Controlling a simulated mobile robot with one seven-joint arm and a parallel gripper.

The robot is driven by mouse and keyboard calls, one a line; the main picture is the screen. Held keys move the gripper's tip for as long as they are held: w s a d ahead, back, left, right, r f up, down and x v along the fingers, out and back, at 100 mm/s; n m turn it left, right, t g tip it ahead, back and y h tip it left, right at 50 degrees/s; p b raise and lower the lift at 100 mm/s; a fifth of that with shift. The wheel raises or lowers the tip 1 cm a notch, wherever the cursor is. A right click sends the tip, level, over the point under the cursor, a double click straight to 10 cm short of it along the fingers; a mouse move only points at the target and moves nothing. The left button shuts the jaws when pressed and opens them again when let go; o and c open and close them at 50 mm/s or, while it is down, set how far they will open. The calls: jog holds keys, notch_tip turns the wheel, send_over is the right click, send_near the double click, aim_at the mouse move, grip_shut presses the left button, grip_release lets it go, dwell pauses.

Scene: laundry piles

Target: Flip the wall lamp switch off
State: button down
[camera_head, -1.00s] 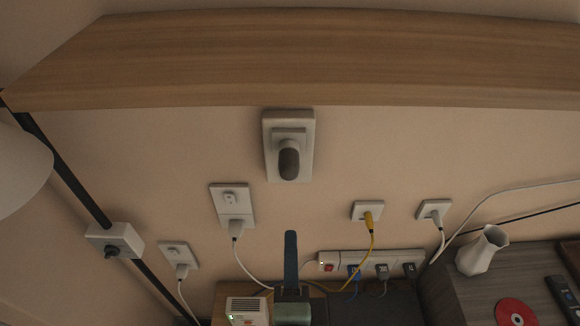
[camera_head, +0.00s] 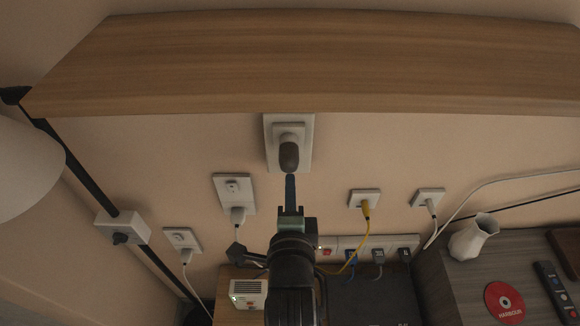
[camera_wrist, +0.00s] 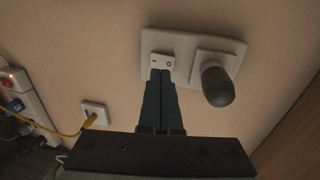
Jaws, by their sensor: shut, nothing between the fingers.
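A pale wall plate (camera_head: 305,125) is fixed under the wooden shelf, with a dark rounded fitting (camera_head: 289,155) sticking out of it. In the wrist view the plate (camera_wrist: 190,42) carries a small white rocker switch (camera_wrist: 162,61) with a dash and a circle mark, left of the rounded fitting (camera_wrist: 217,87). The rocker is hidden in the head view. My gripper (camera_head: 290,178) is shut and empty, pointing at the plate. In the wrist view its fingertips (camera_wrist: 162,74) overlap the rocker's lower edge; I cannot tell whether they touch.
The wooden shelf (camera_head: 300,65) overhangs the plate. A white vase (camera_head: 474,236) stands right. A switch box with a dark knob (camera_head: 122,230) is at left.

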jog(key=shift+w+r+p, duration=0.15)
jog(key=shift+w+p, duration=0.05)
jog(key=shift+w, duration=0.55)
jog(key=shift+w+r+p, duration=0.1)
jog(key=shift+w+p, duration=0.1)
jog(key=shift+w, duration=0.5)
jog(key=shift+w+r, duration=0.15)
jog(key=shift+w, duration=0.2)
jog(key=shift+s, duration=0.15)
